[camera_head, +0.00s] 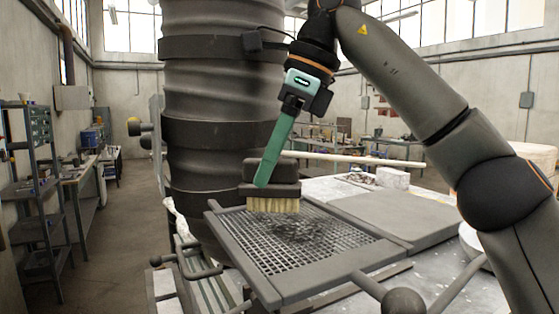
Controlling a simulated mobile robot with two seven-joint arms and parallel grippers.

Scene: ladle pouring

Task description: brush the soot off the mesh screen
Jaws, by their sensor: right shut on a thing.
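The mesh screen (272,286) is a grey-framed panel with a square grid, lying in front of me. A dark patch of soot (302,228) covers the middle and far right part of the mesh. The brush (284,190) has a dark block and pale bristles pointing down. It is above the screen's far left part, with the bristles at or just above the mesh; contact is not clear. My right gripper (266,179) reaches down from above, shut on the brush block, with a long green finger in front. My left gripper is not in view.
A large dark ribbed column (212,80) stands behind the screen at left. A flat grey plate (395,215) lies to the right. A round-ended bar (403,301) is at the front. A pale rod (350,158) and small white box (392,178) are behind.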

